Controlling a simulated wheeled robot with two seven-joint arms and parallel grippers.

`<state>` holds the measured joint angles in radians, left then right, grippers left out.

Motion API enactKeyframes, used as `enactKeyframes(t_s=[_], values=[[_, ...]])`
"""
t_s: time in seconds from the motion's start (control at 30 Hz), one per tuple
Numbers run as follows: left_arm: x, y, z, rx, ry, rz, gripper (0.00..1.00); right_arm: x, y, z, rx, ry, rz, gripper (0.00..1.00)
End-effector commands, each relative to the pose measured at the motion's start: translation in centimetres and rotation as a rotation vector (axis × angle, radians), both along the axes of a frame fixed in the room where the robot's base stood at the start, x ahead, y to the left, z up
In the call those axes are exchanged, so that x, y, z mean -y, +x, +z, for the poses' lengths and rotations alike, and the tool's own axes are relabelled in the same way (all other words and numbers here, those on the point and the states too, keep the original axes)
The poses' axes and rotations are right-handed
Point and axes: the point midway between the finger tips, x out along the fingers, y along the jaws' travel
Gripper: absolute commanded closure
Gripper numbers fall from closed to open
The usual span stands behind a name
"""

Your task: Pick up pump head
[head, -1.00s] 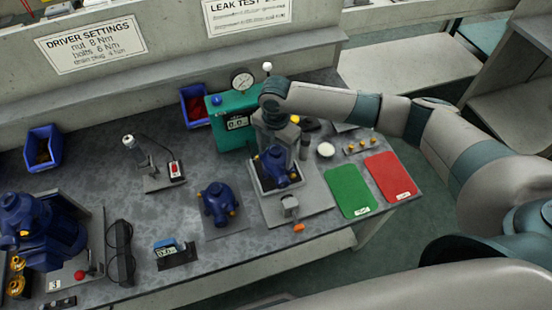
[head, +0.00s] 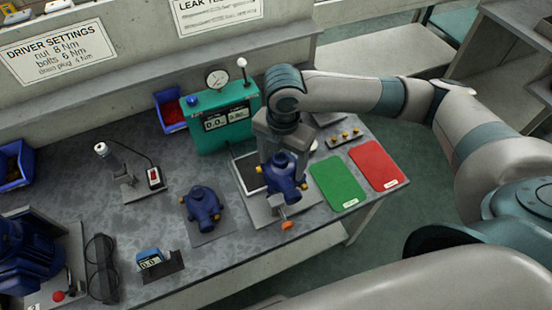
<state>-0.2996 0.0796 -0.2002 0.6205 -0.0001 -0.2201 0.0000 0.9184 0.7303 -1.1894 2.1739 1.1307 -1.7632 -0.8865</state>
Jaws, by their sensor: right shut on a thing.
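A dark blue pump head (head: 284,176) with orange-yellow fittings is held under my right gripper (head: 283,156). The gripper points down and is shut on its upper part; the fingertips are largely hidden. The pump head appears raised, over the right side of the leak test fixture, whose dark square pad (head: 246,172) is now partly bare. A second blue pump head (head: 202,204) sits on a grey mat to the left. My left gripper is not in view.
The teal tester (head: 224,116) with gauge stands behind. A fixture clamp with an orange tip (head: 287,225) is close in front of the held pump head. Green (head: 338,183) and red (head: 377,165) mats lie clear at right. A screwdriver stand (head: 125,180) is left.

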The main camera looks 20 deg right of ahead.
Motion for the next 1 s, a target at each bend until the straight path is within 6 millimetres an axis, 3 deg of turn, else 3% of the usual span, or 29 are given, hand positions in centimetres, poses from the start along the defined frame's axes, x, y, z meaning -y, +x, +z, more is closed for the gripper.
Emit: enactKeyframes(t_s=[0.63,1.0], values=[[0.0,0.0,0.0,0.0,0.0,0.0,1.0,0.0,-0.2,0.3,0.002,0.001,0.0,0.58],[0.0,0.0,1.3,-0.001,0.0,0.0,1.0,0.0,-0.2,1.3,0.002,0.001,0.0,0.58]])
